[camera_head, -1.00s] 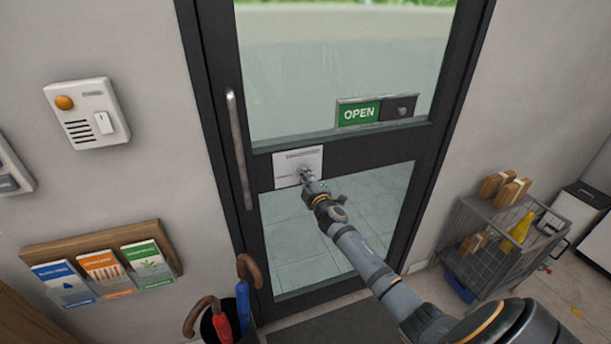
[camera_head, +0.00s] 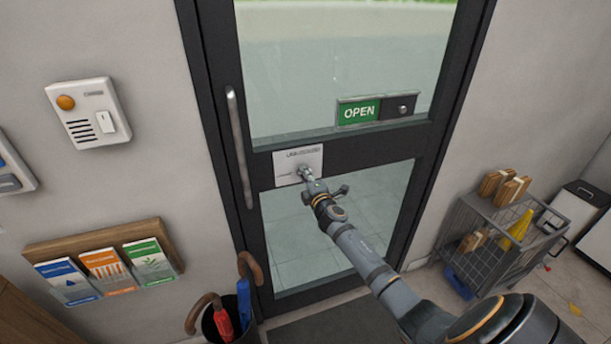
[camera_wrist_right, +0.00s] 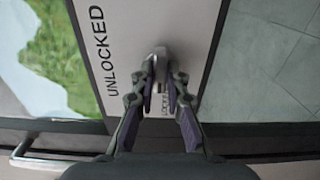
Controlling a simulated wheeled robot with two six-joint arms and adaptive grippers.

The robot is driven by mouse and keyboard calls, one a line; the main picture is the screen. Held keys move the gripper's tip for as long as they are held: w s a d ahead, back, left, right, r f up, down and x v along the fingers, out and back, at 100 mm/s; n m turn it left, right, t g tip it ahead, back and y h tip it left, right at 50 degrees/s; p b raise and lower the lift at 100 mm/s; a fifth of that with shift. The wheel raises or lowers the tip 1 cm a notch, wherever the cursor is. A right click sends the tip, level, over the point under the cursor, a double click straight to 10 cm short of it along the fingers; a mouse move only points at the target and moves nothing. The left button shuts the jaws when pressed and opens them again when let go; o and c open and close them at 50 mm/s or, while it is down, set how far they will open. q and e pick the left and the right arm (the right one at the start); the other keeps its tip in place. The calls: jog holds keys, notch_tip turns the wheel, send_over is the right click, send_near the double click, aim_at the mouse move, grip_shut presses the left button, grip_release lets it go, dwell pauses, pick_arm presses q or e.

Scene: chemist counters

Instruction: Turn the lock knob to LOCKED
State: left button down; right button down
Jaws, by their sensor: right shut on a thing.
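The lock knob (camera_wrist_right: 158,54) is a small metal piece on a white lock plate (camera_head: 286,160) on the glass door's dark middle rail. In the right wrist view the plate (camera_wrist_right: 120,32) reads UNLOCKED along its left side, with smaller, partly hidden lettering beside the knob. My right gripper (camera_head: 306,176) reaches the plate from the lower right. In the right wrist view its fingertips (camera_wrist_right: 158,72) are closed on the knob from both sides. The knob's exact turn angle is hard to tell behind the fingers. My left gripper does not show.
A vertical door handle (camera_head: 238,150) stands left of the plate. A green OPEN sign (camera_head: 358,111) hangs above right. An umbrella stand (camera_head: 210,328) is below left, and a wire basket cart (camera_head: 480,245) stands right of the door. A leaflet rack (camera_head: 50,247) is on the left wall.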

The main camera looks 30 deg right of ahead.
jog(key=c, duration=1.4)
grip_release()
jog(key=shift+o, duration=0.2)
jog(key=v, duration=1.2)
jog(key=shift+f, duration=0.1)
